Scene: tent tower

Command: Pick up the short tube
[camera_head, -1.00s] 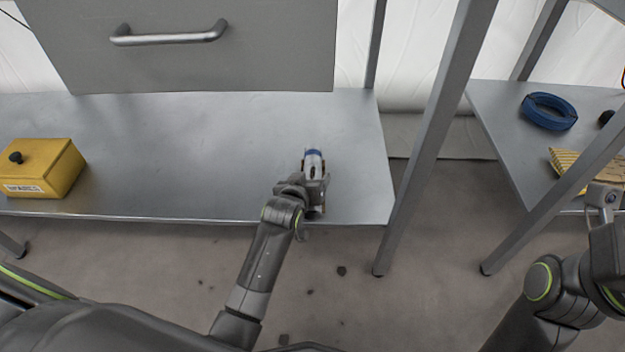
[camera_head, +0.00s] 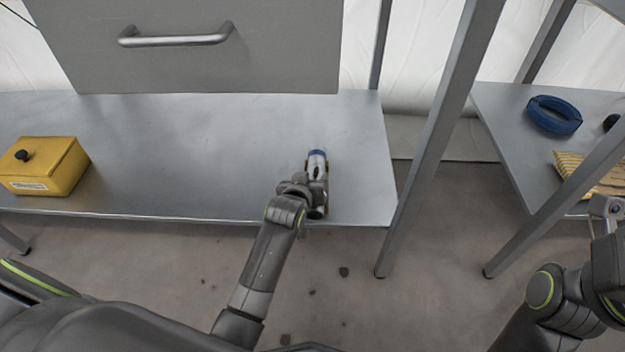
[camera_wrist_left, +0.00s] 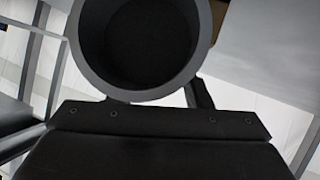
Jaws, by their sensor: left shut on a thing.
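In the left wrist view the tube (camera_wrist_left: 82,45) shows as a round grey rim with a dark hollow. The gripper hides the tube's near part, and I cannot tell whether it touches the shelf.
A yellow box (camera_head: 45,165) with a black knob stands on the shelf's left. A grey panel with a handle (camera_head: 175,38) hangs above. A metal post (camera_head: 440,130) stands right of the shelf. A blue ring (camera_head: 554,114) lies on the right shelf. The shelf's middle is clear.

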